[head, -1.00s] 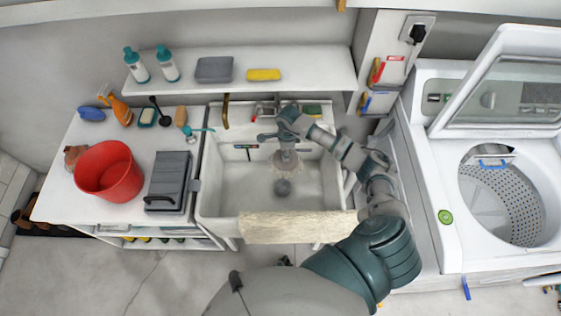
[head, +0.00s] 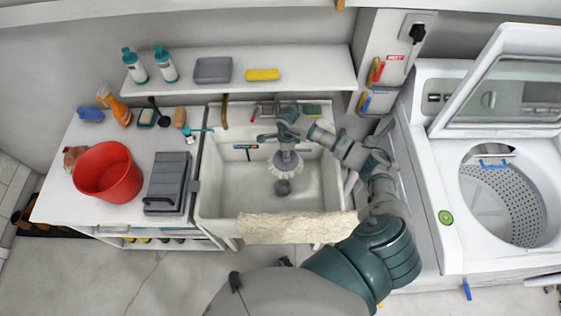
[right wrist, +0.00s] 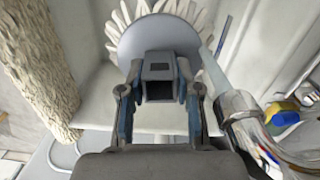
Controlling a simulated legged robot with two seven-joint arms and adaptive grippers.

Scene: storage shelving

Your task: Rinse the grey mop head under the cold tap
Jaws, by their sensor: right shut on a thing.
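The mop head is a grey disc with a pale fringe (head: 287,166). It hangs in the white sink (head: 225,190), above the round grey drain. My right gripper (head: 285,140) comes in from the right and is shut on the mop head's grey socket. The right wrist view shows the shut fingers (right wrist: 160,92) at the socket, with the grey disc (right wrist: 158,38) and fringe beyond. A chrome tap (right wrist: 243,112) is close beside the gripper there. I cannot tell clearly whether water runs from it. My left gripper is not in view.
A rough cream roll (head: 298,228) lies across the sink's front edge. A shelf (head: 215,88) runs above the sink. A red bucket (head: 108,173) and grey case (head: 168,183) stand on the left counter. The open washing machine (head: 430,190) bounds the right side.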

